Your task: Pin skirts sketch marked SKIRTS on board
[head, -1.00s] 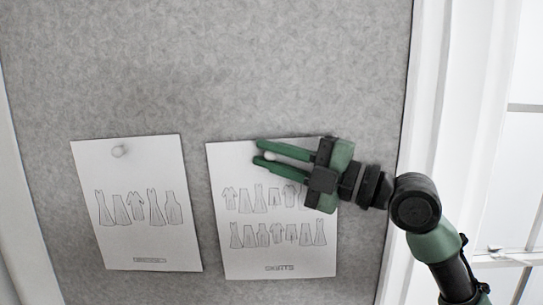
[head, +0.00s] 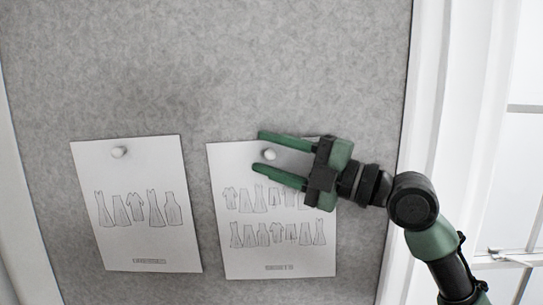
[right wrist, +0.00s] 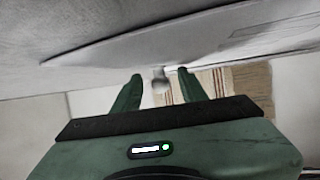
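The sketch sheet (head: 275,222), with two rows of clothing drawings and a small label box at its lower edge, lies against the grey board (head: 230,70). The label is too small to read surely now. A white pin (head: 269,154) is at the sheet's upper middle. My right gripper (head: 260,151) is open in front of the sheet's top, one finger above the pin and one below, apart from it. In the right wrist view the pin (right wrist: 160,80) sits between the open fingertips, against the sheet (right wrist: 180,35). My left gripper is not in view.
A second sketch sheet (head: 140,220) hangs to the left, with a white pin (head: 118,152) at its top. The board above both sheets is bare. A white frame (head: 428,100) and a window (head: 525,150) stand to the right of the board.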

